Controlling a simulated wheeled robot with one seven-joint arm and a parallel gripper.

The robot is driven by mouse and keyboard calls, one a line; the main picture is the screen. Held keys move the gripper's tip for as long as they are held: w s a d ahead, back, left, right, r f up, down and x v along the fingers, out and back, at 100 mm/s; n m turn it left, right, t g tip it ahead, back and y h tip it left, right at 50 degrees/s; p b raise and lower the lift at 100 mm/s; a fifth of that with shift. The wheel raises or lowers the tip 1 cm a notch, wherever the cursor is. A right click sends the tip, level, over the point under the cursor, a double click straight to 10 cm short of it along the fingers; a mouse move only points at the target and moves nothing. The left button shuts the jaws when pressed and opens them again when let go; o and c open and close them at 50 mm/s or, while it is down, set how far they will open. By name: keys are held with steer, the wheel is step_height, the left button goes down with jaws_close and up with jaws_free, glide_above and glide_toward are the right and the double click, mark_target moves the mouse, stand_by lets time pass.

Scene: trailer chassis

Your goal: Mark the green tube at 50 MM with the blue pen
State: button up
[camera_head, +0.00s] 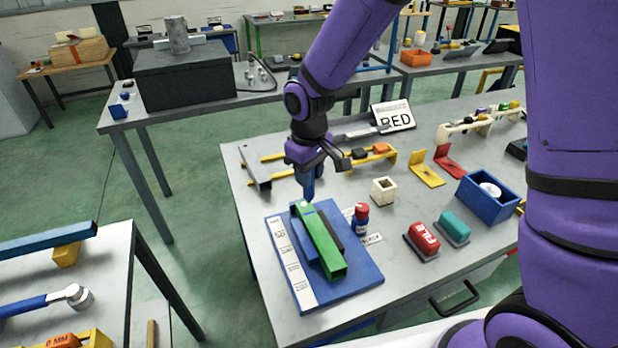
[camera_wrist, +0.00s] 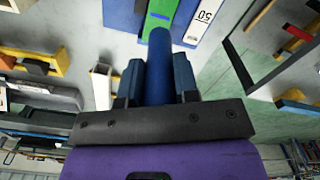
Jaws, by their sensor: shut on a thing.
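The green tube (camera_head: 321,243) lies in a blue fixture (camera_head: 352,283) on the table, with a white scale strip (camera_head: 291,265) along its left side. My gripper (camera_head: 307,180) is above the far end of the tube. It is shut on the blue pen (camera_wrist: 159,70), which points down toward the tube; the pen also shows in the head view (camera_head: 309,190). In the wrist view the green tube (camera_wrist: 162,12) appears beyond the pen tip, beside the strip marked 50. A blue mark seems to show on the tube near the tip. Whether the tip touches the tube I cannot tell.
A red-capped blue bottle (camera_head: 361,218) stands right of the fixture. A cream square holder (camera_head: 383,190), red file block (camera_head: 422,241), teal block (camera_head: 453,228) and blue box (camera_head: 488,198) are farther right. A yellow rack (camera_head: 385,157) lies behind. The table's left front edge is close to the fixture.

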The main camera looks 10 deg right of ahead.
steer(key=shift+r, duration=1.95)
